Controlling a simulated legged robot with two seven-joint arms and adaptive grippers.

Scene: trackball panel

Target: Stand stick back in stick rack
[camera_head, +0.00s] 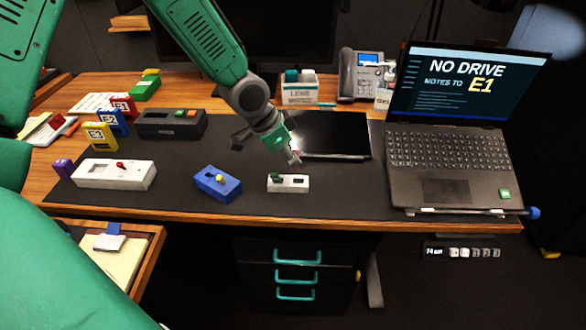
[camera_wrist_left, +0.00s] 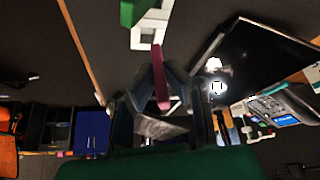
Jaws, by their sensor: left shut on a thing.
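My left gripper (camera_head: 293,155) reaches down over the dark desk mat, just behind a small white block. In the left wrist view, its fingers (camera_wrist_left: 161,92) are shut on a thin pink stick (camera_wrist_left: 159,72). The stick's far end points toward the white block. I cannot tell whether it touches it. The white block (camera_head: 292,184), which looks like the stick rack, has dark openings and a green piece (camera_head: 275,177) at its left. The rack also shows in the wrist view (camera_wrist_left: 143,42), with an open square hole. My right gripper is not in view.
A blue block (camera_head: 212,187) with a yellow knob and a long white panel (camera_head: 95,175) with a red knob lie to the left. A black tablet (camera_head: 335,138) lies behind the rack. A laptop (camera_head: 450,150) stands at right. Mat in front of the rack is clear.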

